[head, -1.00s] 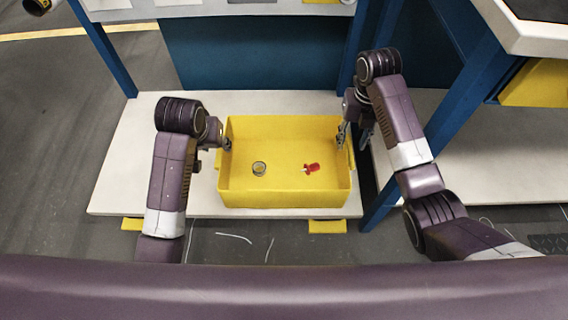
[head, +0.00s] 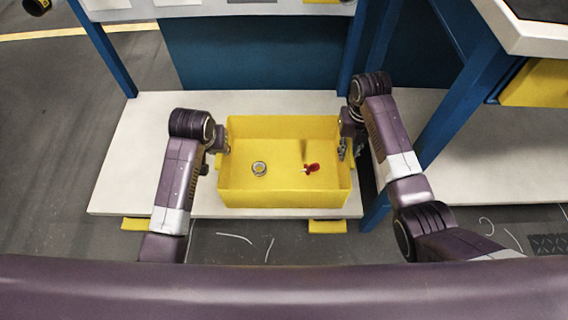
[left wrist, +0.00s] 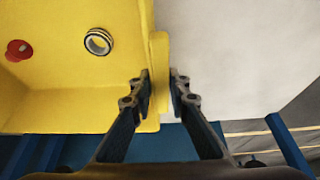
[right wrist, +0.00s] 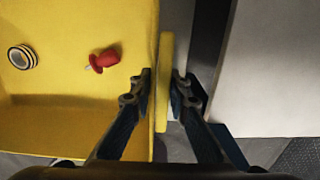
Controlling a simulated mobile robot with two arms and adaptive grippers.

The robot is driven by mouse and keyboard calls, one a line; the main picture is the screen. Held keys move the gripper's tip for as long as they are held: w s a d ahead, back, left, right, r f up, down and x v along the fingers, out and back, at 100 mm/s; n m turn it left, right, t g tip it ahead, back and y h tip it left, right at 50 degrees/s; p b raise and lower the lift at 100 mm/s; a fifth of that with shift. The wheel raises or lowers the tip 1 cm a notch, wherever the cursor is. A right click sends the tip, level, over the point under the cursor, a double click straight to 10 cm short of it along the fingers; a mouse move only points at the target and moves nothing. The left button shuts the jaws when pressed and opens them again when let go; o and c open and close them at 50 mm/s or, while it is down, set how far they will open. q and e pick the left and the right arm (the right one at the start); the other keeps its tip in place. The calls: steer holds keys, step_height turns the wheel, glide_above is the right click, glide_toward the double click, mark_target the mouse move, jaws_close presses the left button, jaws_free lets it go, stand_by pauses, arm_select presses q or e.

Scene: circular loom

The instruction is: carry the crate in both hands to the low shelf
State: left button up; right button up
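The yellow crate (head: 285,198) is upright over the low white shelf (head: 135,165), near its right end. Whether its base touches the shelf is hard to tell. A striped ring (head: 259,168) and a red-handled tool (head: 312,168) lie in it. My left gripper (left wrist: 160,88) has its fingers on both sides of the left handle (left wrist: 160,60) and looks shut on it. My right gripper (right wrist: 165,88) looks shut on the right handle (right wrist: 164,60) in the same way. Contact at the pads is hard to see.
A blue post (head: 445,125) rises just right of my right arm. A white worktop (head: 525,35) overhangs at the upper right. A blue panel (head: 260,55) closes the back. Yellow pads (head: 327,227) show below the shelf's front edge. The shelf is bare left of the crate.

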arm_select(q)
jaws_close()
arm_select(e)
jaws_close()
arm_select(q)
steer(key=shift+r, duration=0.15)
arm_select(e)
steer(key=shift+w+r, duration=0.1)
steer(key=shift+r, duration=0.05)
